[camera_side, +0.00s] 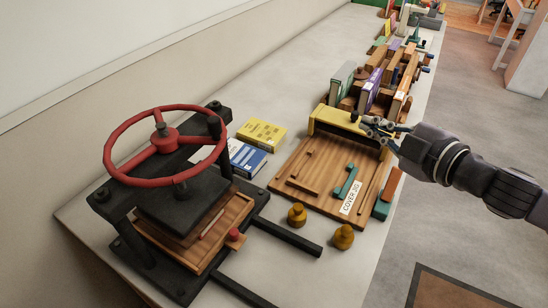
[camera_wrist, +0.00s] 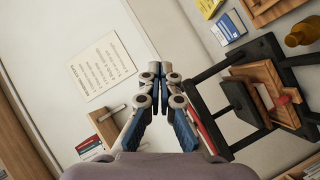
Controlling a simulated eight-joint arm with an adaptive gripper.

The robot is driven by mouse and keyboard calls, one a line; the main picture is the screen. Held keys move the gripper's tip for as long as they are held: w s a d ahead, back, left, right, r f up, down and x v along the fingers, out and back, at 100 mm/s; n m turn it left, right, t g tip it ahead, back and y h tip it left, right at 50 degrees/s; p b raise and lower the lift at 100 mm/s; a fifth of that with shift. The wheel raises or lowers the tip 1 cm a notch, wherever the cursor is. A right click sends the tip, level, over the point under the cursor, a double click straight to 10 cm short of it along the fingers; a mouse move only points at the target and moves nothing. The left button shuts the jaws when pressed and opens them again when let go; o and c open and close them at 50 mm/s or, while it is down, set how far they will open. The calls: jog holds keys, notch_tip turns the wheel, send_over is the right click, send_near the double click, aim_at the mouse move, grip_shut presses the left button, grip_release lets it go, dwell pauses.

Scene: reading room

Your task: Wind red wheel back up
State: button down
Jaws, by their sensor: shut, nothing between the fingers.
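The red wheel (camera_side: 168,140) sits level on top of a black press (camera_side: 122,220) at the left of the side view. Below the wheel, the black platen (camera_side: 180,212) is low, close over a wooden tray (camera_side: 236,208). My gripper (camera_side: 364,121) is shut and empty over the far end of the wooden jig board, well to the right of the wheel and apart from it. In the wrist view my gripper (camera_wrist: 158,66) has its fingertips together.
The COVER JIG board (camera_side: 325,200) lies right of the press. Two brass weights (camera_side: 297,215) stand in front. Upright books (camera_side: 375,85) line the far table. Two black rails (camera_side: 290,238) extend from the press.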

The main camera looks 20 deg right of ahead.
jog(key=s+a+r+n+g+y, duration=0.1)
jog(key=s+a+n+y, duration=0.45)
jog(key=a, duration=0.35)
jog(key=s+a+r+n+g+y, duration=0.1)
jog(key=s+a+n+y, duration=0.4)
jog(key=a, duration=0.5)
jog(key=w+a+n+h, duration=0.1)
jog(key=w+a, duration=0.5)
jog(key=w, duration=0.6)
jog(key=shift+w, duration=0.2)
jog(key=shift+w, duration=0.1)
jog(key=shift+w+d+n, duration=0.1)
jog(key=shift+w+n, duration=0.15)
jog(key=shift+n, duration=0.1)
